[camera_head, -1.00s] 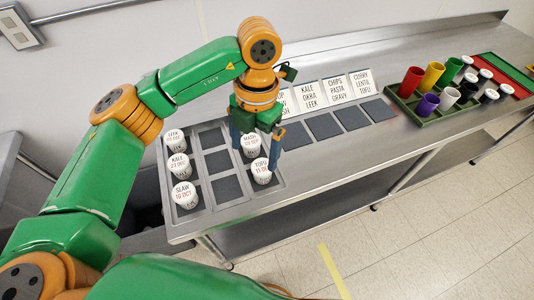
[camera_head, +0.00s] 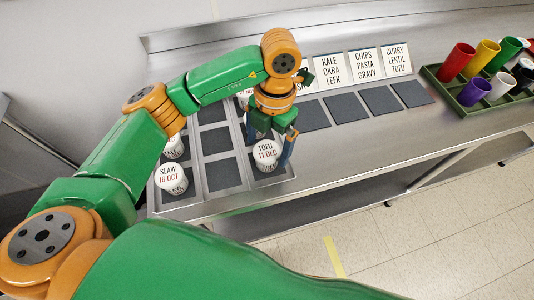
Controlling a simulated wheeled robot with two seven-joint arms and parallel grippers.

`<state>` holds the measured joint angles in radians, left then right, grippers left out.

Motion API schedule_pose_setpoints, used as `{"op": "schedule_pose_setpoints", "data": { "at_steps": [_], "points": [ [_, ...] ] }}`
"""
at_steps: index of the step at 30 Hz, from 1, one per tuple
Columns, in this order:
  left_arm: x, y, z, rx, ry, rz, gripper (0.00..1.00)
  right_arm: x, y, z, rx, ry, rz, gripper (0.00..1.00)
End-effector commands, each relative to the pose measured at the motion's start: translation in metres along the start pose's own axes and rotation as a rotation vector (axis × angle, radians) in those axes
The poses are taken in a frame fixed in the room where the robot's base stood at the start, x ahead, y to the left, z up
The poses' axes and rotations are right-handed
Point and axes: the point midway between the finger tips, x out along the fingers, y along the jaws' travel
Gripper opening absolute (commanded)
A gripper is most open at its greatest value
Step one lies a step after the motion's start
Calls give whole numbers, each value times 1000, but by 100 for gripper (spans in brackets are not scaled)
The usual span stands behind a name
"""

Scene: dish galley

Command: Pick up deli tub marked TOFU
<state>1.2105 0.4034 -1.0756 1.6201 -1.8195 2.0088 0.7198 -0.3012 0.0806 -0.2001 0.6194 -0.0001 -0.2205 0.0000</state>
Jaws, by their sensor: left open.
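The white deli tub marked TOFU 11 DEC (camera_head: 266,155) stands upright in the near right cell of the grey tray (camera_head: 207,182) at the counter's left end. My left gripper (camera_head: 270,141) is open and points down at this tub. One finger shows at the tub's right side and the other near its far left side. I cannot tell whether the fingers touch it. The tub's lid label is readable and its far edge is partly hidden by the gripper. My right gripper is out of view.
A tub marked SLAW (camera_head: 172,179) stands in the tray's left column, with another tub (camera_head: 172,147) behind it. Label cards (camera_head: 363,64) stand behind dark square mats (camera_head: 346,106). A green rack (camera_head: 476,109) with coloured cups is at the right.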

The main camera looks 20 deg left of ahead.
Motion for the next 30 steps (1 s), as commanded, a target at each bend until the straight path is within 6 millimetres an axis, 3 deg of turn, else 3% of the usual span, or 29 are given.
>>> {"op": "schedule_pose_setpoints", "data": {
  "at_steps": [6,12,22,30],
  "points": [
    [29,-2,-2,0,2,-1,100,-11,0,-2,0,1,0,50],
    [31,-1,-1,0,-1,0,100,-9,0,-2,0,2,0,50],
    [31,-1,-1,0,-1,0,13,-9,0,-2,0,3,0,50],
    [29,-1,-1,0,-2,0,13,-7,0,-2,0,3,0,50]
  ]
}}
